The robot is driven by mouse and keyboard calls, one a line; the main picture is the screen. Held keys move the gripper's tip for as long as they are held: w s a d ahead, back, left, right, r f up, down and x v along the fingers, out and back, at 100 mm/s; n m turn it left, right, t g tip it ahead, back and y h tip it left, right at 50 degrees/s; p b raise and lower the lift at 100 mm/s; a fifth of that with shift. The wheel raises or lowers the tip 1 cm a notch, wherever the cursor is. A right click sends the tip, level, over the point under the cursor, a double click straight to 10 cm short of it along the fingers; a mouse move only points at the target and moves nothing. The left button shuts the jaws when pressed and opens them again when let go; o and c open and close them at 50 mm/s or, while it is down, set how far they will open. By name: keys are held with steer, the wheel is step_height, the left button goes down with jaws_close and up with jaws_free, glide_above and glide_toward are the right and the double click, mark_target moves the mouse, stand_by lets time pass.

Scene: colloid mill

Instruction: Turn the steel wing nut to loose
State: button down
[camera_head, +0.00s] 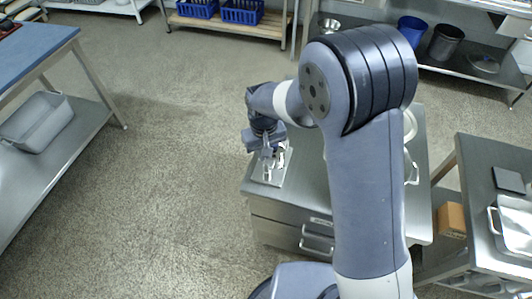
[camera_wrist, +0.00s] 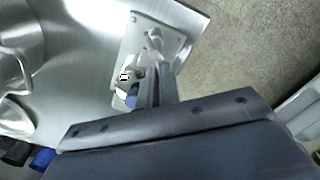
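My gripper (camera_head: 268,150) is over the left end of a steel cabinet top, low above a small steel plate (camera_head: 262,178) with shiny metal fittings. In the wrist view my gripper's fingers (camera_wrist: 157,80) point at the plate (camera_wrist: 133,42) and lie close together. A rounded steel fitting (camera_wrist: 153,40) stands on the plate just beyond the fingertips. A shiny part with white and blue patches (camera_wrist: 126,88) is beside the left finger. Which of these is the steel wing nut, I cannot tell. Whether the fingers touch or grip it is hidden.
The cabinet top (camera_head: 310,185) is bare steel around the plate, with a drawer handle (camera_head: 317,240) below. Steel vessels (camera_wrist: 12,75) show at left in the wrist view. A second table (camera_head: 480,185) stands at right. The floor at left is open.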

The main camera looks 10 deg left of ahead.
steer(key=shift+s+a+n+b, duration=0.15)
steer(key=shift+s+n+b, duration=0.1)
steer(key=shift+n, duration=1.35)
steer(key=shift+s+a+n+b, duration=0.2)
steer(key=shift+s+n+b, duration=0.05)
steer(key=shift+n, duration=1.35)
steer(key=shift+s+a+n+b, duration=0.15)
steer(key=shift+s+n+b, duration=0.1)
steer(key=shift+n, duration=1.35)
steer(key=c, duration=1.6)
jaws_free()
steer(key=shift+c, duration=0.2)
step_height(320, 180, up, 11)
steer(key=shift+f, duration=0.15)
